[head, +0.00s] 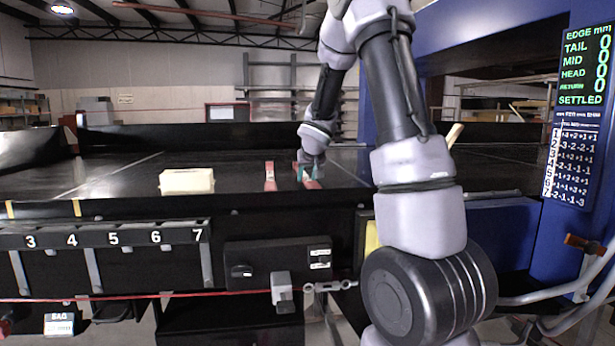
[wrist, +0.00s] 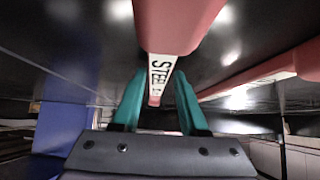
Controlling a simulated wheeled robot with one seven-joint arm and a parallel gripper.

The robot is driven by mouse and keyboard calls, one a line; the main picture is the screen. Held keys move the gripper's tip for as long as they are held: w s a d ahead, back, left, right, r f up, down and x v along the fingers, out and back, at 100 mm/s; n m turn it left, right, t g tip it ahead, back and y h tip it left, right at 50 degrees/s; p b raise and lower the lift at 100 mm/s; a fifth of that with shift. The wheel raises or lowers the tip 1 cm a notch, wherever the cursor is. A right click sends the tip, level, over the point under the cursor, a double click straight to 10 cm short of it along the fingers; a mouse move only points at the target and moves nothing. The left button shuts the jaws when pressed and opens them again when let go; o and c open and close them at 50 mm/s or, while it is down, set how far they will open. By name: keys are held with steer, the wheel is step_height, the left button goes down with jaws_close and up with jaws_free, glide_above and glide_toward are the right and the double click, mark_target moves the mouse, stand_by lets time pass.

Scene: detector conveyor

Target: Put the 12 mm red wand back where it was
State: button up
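A red wand (head: 308,176) with a white label strip lies on the dark belt, under my gripper (head: 311,172). In the wrist view the same wand (wrist: 180,25) shows "STEEL" lettering; any size mark is too small to read. The teal fingers of my gripper (wrist: 160,98) stand on either side of its far part. I cannot tell whether they press on it or leave a gap. A second red wand (head: 270,176) lies to the left, apart from the first. It also seems to show at the right of the wrist view (wrist: 268,68). Which wand is 12 mm cannot be read.
A cream block (head: 187,181) sits on the belt further left. Numbered slots (head: 110,237) and a control box (head: 278,262) line the front. A blue frame with a display (head: 585,75) stands at right, reading zeros and "SETTLED". The belt between block and wands is clear.

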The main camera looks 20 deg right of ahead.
steer(key=shift+o, duration=0.6)
steer(key=shift+r, duration=0.1)
steer(key=shift+s+d+r, duration=0.1)
steer(key=shift+r, duration=0.15)
steer(key=v, duration=1.1)
steer(key=shift+s+r, duration=0.2)
steer(key=shift+s, duration=0.1)
steer(key=s+a+r+y, duration=0.1)
steer(key=s+a, duration=0.2)
steer(key=s, duration=0.6)
steer(key=s+a+r+m+g+y, duration=0.1)
steer(key=s+a, duration=0.2)
steer(key=s, duration=0.6)
steer(key=s+a+r+m+y, duration=0.1)
steer(key=s+a+y, duration=0.1)
steer(key=s, duration=0.8)
steer(key=shift+a+r+g, duration=0.4)
steer(key=shift+a, duration=0.45)
